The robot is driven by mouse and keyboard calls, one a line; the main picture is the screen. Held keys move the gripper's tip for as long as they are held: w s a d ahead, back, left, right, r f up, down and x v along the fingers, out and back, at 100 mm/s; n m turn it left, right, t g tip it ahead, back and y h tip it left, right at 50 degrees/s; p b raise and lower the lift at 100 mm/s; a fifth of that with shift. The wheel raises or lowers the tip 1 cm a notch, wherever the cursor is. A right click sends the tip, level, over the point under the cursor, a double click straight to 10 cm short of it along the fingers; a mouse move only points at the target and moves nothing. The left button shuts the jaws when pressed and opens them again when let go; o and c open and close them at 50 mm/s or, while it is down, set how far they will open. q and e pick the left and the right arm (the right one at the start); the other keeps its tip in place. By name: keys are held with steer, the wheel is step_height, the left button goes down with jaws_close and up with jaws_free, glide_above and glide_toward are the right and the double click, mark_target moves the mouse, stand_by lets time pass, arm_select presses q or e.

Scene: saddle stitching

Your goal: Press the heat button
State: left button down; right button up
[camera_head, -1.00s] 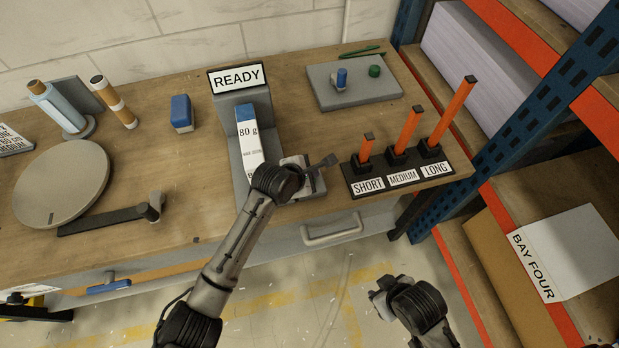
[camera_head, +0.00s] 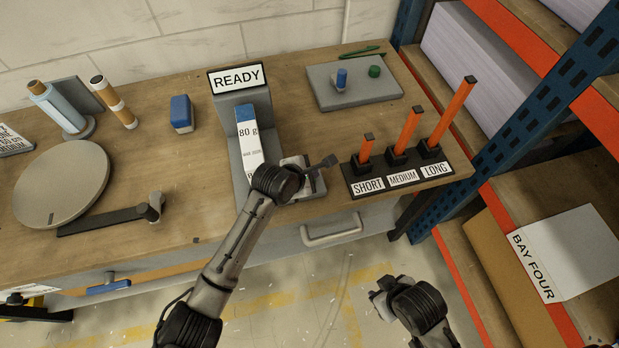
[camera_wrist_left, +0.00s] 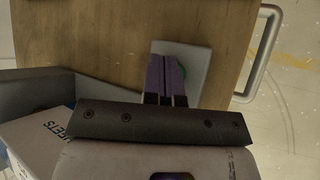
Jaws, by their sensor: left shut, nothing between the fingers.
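My left gripper (camera_head: 303,172) is at the front of the workbench, just right of the 80 g stack. In the left wrist view its purple fingers (camera_wrist_left: 166,78) are shut with nothing between them. They are over a small light grey plate (camera_wrist_left: 200,62) near the bench edge. A round green part, possibly the heat button (camera_wrist_left: 183,74), shows at the right side of the fingers, mostly hidden by them. I cannot tell whether they touch it. My right gripper (camera_head: 381,302) hangs in front of the bench, away from everything; its jaws are unclear.
The grey stand with the READY sign (camera_head: 236,78) holds the 80 g stack (camera_head: 247,145). A black rack (camera_head: 405,178) with orange SHORT, MEDIUM and LONG handles stands to the right. A grey pad (camera_head: 325,98) lies behind. Blue shelving (camera_head: 500,135) borders the right.

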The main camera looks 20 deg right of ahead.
stand_by(0.8)
arm_select(q)
steer(key=shift+f+p, duration=0.3)
steer(key=shift+p, duration=0.2)
steer(key=shift+f, duration=0.1)
steer(key=shift+f, duration=0.1)
steer(key=shift+f, duration=0.45)
stand_by(0.5)
steer(key=shift+r, duration=0.1)
steer(key=shift+r+p, duration=0.75)
steer(key=shift+p, duration=0.5)
steer(key=shift+r, duration=0.15)
steer(key=shift+p, duration=0.35)
